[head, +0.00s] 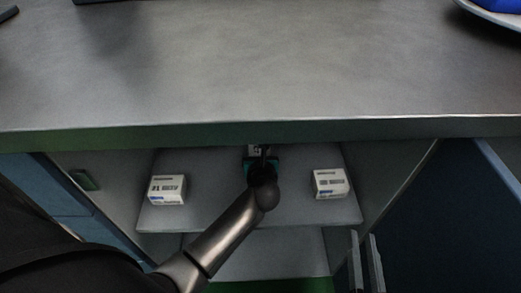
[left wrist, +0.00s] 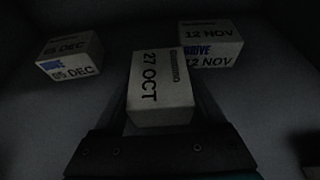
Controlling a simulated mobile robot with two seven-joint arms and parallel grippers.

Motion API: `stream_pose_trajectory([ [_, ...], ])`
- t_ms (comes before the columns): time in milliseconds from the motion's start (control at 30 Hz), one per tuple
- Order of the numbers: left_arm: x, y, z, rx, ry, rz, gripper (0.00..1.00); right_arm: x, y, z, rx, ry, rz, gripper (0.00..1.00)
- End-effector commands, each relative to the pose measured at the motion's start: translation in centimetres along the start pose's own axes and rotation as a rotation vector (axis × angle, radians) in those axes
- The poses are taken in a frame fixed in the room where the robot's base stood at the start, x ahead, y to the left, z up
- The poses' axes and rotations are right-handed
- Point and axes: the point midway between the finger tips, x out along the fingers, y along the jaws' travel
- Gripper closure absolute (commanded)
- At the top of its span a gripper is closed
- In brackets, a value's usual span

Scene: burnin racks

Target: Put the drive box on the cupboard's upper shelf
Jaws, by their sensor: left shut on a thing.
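My left gripper (head: 262,160) reaches into the open cupboard over the upper shelf (head: 300,213). It is shut on the white drive box (left wrist: 162,85), marked 27 OCT in the left wrist view. I cannot tell whether the box touches the shelf. One white box (head: 167,189) stands on the shelf to its left and another (head: 329,183) to its right, both apart from it. Two grey, parallel fingers of my right gripper (head: 366,262) show at the lower right, apart and empty.
The grey countertop (head: 250,70) overhangs the shelf, its front edge close above my left gripper. A lower shelf (head: 280,255) shows below. A dark blue door panel (head: 430,220) stands open at the right. In the left wrist view the neighbours read 05 DEC (left wrist: 70,54) and 12 NOV (left wrist: 210,45).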

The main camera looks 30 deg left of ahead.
Motion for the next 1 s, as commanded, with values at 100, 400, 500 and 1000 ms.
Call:
stream_pose_trajectory([
  [100, 0.00, 0.00, 0.08, 0.000, -0.002, 0.000, 0.79, -0.02, -0.03, -0.04, 0.001, 0.003, -0.001, 0.73],
  [400, 0.13, 0.03, -0.27, 0.000, 0.000, 0.002, 0.23, 0.00, 0.00, 0.05, 0.000, -0.005, 0.000, 0.73],
  [500, 0.13, 0.02, -0.25, 0.000, -0.001, 0.001, 0.12, 0.00, 0.00, 0.06, 0.000, -0.006, 0.000, 0.73],
  [1000, -0.11, -0.11, 0.13, -0.001, 0.000, -0.001, 0.00, 0.05, 0.04, -0.13, -0.002, -0.005, 0.001, 0.73],
])
